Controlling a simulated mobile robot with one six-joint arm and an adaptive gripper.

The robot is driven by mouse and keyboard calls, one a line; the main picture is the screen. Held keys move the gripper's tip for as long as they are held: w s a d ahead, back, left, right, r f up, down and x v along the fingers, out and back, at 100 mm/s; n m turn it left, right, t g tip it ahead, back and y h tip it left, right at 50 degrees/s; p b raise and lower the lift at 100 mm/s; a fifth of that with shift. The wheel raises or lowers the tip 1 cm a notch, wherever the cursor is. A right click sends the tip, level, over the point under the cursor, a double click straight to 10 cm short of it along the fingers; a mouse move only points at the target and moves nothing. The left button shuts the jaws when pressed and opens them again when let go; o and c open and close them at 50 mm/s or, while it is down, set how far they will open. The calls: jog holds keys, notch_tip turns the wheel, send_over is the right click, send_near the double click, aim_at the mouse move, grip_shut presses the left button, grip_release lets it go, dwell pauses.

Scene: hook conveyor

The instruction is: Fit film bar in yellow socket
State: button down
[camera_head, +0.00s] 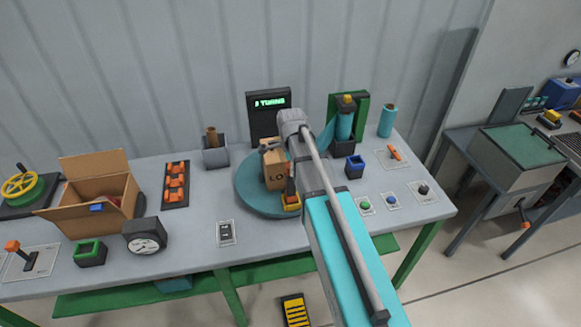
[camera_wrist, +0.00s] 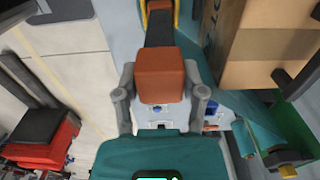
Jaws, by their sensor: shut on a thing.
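The film bar has an orange-red handle block (camera_wrist: 161,76) and a dark strip; its orange part also shows in the head view (camera_head: 291,186). In the wrist view, my gripper (camera_wrist: 161,95) has a finger on each side of the block and is shut on it. The yellow socket (camera_head: 291,203) sits at the front of the round teal turntable, just below the bar. In the wrist view its yellow edges (camera_wrist: 177,12) flank the far end of the dark strip. I cannot tell how deep the strip sits in it.
A cardboard carton (camera_head: 276,168) stands on the teal turntable (camera_head: 250,203), close beside the bar. A green socket (camera_head: 90,250) and a blue socket (camera_head: 354,167) stand elsewhere on the bench. An open cardboard box (camera_head: 95,205) and a dial gauge (camera_head: 146,240) stand on the left.

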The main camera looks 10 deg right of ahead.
aim_at(291, 183)
jog(key=shift+f+b, duration=1.25)
dwell(0.6)
jog(key=shift+c, duration=0.4)
grip_release()
jog(key=shift+r, duration=0.1)
